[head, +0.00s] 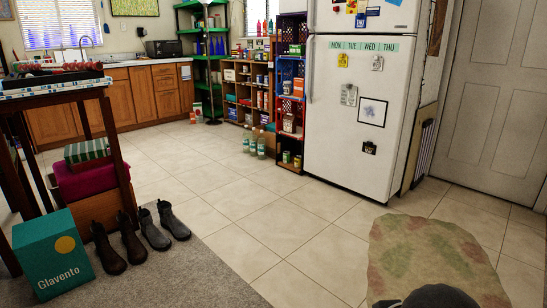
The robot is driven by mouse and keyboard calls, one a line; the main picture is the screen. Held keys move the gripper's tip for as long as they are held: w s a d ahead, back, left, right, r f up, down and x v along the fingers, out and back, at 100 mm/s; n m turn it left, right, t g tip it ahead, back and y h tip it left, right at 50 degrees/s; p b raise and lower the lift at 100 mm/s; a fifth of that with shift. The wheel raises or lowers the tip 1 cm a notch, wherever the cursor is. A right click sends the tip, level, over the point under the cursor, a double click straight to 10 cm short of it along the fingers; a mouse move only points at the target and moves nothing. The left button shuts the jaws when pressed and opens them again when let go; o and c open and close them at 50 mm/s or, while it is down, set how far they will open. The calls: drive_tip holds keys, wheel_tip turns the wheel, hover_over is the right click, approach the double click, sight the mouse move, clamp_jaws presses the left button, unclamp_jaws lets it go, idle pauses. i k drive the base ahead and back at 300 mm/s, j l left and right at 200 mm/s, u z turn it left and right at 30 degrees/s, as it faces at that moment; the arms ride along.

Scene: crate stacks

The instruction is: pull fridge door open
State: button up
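The white fridge (352,163) stands at the back, right of the middle, with its front facing me. Its large lower door (335,145) looks shut and carries magnets, papers and a weekday strip. A slim vertical handle (310,75) seems to run along the upper left edge of that door. The smaller upper door (395,18) also looks shut, and its top is cut off by the frame. My gripper does not show clearly. A dark rounded shape (435,297) at the bottom edge may be part of my arm.
Open tiled floor (275,225) lies before the fridge. A patterned mat (430,250) lies at lower right. Stacked crates (291,105) with goods stand close left of the fridge, bottles (253,142) beside them. A table (60,90), shoes (130,238) and a teal box (52,255) stand left.

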sight(336, 132)
drive_tip(key=i, duration=1.55)
drive_tip(key=i+j, duration=0.1)
drive_tip(key=i, duration=1.45)
